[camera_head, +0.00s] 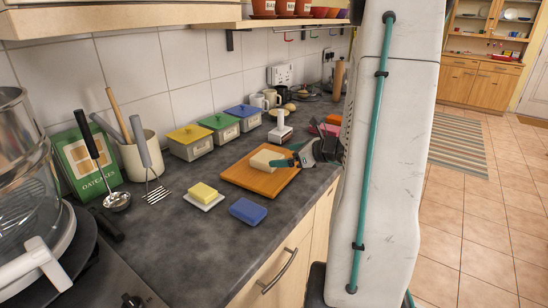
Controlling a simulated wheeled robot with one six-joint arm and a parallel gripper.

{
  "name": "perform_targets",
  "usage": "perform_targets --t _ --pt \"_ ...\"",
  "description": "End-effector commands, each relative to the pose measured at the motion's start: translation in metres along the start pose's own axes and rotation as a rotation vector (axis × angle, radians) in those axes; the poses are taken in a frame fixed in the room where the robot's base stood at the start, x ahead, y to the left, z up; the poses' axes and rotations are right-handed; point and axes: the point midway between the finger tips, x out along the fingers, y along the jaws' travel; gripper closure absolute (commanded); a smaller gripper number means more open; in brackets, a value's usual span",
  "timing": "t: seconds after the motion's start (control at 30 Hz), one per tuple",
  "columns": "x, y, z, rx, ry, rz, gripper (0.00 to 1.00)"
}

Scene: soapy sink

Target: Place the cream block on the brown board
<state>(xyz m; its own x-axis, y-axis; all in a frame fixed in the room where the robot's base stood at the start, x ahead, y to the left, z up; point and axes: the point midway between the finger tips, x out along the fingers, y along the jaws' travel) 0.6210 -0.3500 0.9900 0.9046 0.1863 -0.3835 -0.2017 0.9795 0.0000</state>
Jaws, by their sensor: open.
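The cream block (267,160) sits on the brown board (243,176), on the board's upper middle part. The board lies flat on the dark counter. My gripper (284,162) is open, with its teal fingers at the right side of the block. I cannot tell whether the fingers touch the block. Part of the board's right side is hidden behind my gripper.
A yellow block on a white dish (203,204) and a blue block (248,211) lie in front of the board. Lidded containers (187,147), a utensil pot (142,160) and a white-handled tool (280,133) stand behind.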

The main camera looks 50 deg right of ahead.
Motion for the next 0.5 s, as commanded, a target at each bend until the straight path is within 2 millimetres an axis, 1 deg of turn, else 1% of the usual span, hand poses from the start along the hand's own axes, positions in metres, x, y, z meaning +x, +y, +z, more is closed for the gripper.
perform_targets --t 0.03,0.13,0.27,0.33,0.37,0.43,0.47,0.5 --pt "-0.011 -0.001 0.000 0.001 -0.001 -0.005 0.01" --pt "-0.025 -0.001 0.000 0.000 0.000 -0.004 0.01" --pt "-0.036 0.000 0.001 -0.002 0.000 0.000 0.01" --pt "-0.036 0.008 0.006 -0.032 0.006 0.024 0.01" --pt "-0.034 0.016 0.010 -0.059 0.012 0.047 0.01" --pt "-0.025 0.044 0.025 -0.164 0.030 0.131 0.01" --pt "-0.021 0.062 0.033 -0.228 0.041 0.180 0.01" --pt "-0.016 0.089 0.044 -0.328 0.056 0.258 0.01"
